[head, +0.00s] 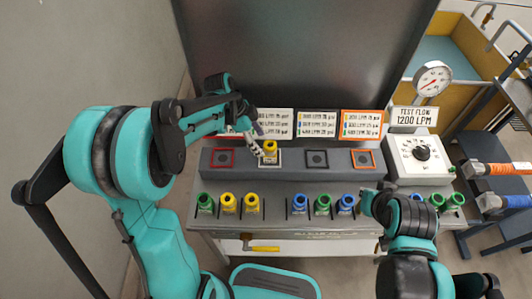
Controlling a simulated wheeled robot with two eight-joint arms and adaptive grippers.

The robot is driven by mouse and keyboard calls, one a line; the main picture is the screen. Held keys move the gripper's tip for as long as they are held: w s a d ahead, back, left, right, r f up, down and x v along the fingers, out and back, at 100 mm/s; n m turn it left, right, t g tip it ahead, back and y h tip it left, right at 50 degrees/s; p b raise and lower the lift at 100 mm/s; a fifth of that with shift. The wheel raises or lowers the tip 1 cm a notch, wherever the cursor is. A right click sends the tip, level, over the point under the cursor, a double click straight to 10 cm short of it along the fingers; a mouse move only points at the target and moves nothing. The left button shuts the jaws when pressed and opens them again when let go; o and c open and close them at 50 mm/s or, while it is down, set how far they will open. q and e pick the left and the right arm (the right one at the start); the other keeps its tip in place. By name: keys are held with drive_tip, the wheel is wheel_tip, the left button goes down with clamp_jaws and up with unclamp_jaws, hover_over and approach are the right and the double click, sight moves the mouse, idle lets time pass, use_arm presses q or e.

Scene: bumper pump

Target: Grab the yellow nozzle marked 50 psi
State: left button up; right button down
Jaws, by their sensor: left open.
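A yellow nozzle (270,147) stands on the white-framed square of the grey raised block. My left gripper (260,150) is open, its fingers just left of this nozzle; I cannot tell whether they touch it. Two more yellow nozzles, one on the left (228,203) and one on the right (251,203), stand upright in the front row. The psi marks on the nozzles are too small to read. My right gripper (368,201) is by the front row, right of a blue nozzle (346,204); its fingers are not clear.
Green and blue nozzles, such as a green one (205,203), share the front row. The red (221,158), black (317,159) and orange (363,159) framed squares are empty. Label cards (317,123) stand behind. A gauge box (420,158) marked 1200 LPM is at right.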

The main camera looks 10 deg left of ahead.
sight(270, 152)
use_arm(q)
drive_tip(key=x, duration=0.2)
drive_tip(key=shift+d+f+b, duration=0.3)
drive_tip(key=shift+f+b, duration=0.05)
drive_tip(key=shift+b, duration=0.05)
drive_tip(key=b+x, duration=0.1)
drive_tip(key=x, duration=0.1)
drive_tip(key=b+x, duration=0.1)
drive_tip(key=x, duration=0.2)
drive_tip(key=shift+w+d+r, duration=0.1)
drive_tip(key=shift+w+d, duration=0.05)
drive_tip(key=shift+d, duration=0.1)
drive_tip(key=c, duration=1.4)
drive_tip(key=shift+r, duration=0.15)
drive_tip(key=shift+c, duration=0.2)
